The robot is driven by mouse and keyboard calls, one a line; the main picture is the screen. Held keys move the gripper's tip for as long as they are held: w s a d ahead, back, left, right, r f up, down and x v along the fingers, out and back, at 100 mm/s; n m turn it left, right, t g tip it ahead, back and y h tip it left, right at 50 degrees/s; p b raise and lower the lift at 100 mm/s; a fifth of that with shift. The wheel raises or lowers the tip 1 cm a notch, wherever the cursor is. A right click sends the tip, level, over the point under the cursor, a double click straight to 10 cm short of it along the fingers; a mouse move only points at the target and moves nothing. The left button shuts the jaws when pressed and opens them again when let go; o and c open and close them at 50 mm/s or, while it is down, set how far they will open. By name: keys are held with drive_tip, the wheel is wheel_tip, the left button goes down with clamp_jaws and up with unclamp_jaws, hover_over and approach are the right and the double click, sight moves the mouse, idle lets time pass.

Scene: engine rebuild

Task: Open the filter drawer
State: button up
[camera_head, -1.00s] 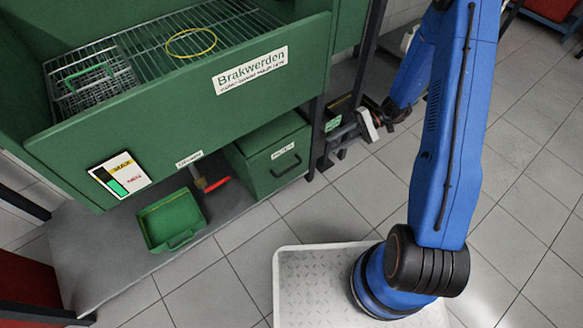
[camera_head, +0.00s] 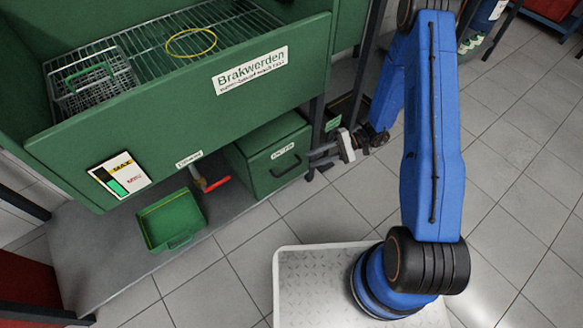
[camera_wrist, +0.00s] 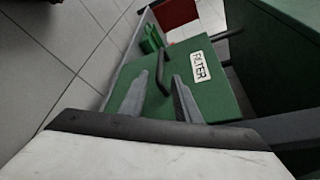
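The filter drawer (camera_head: 262,163) is a green box under the large green washer tank, with a white label and a dark bar handle (camera_head: 286,166) on its front. It looks closed. In the wrist view, its front (camera_wrist: 215,95) carries the label "FILTER" and the handle (camera_wrist: 163,74) stands out from it. My gripper (camera_head: 312,157) is right of the drawer front, pointing left toward the handle. In the wrist view, my gripper (camera_wrist: 160,82) is open, its two fingers apart and empty. The handle appears between and just beyond the fingertips; I see no clear contact.
The green tank (camera_head: 170,110) with a wire rack overhangs the drawer. A dark post (camera_head: 317,125) stands beside the drawer and close to my gripper. A small green tray (camera_head: 160,238) and a red-levered valve (camera_head: 212,185) are to the left.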

sight(292, 167)
drive_tip(key=x, duration=1)
drive_tip(key=shift+c, duration=0.5)
clamp_jaws()
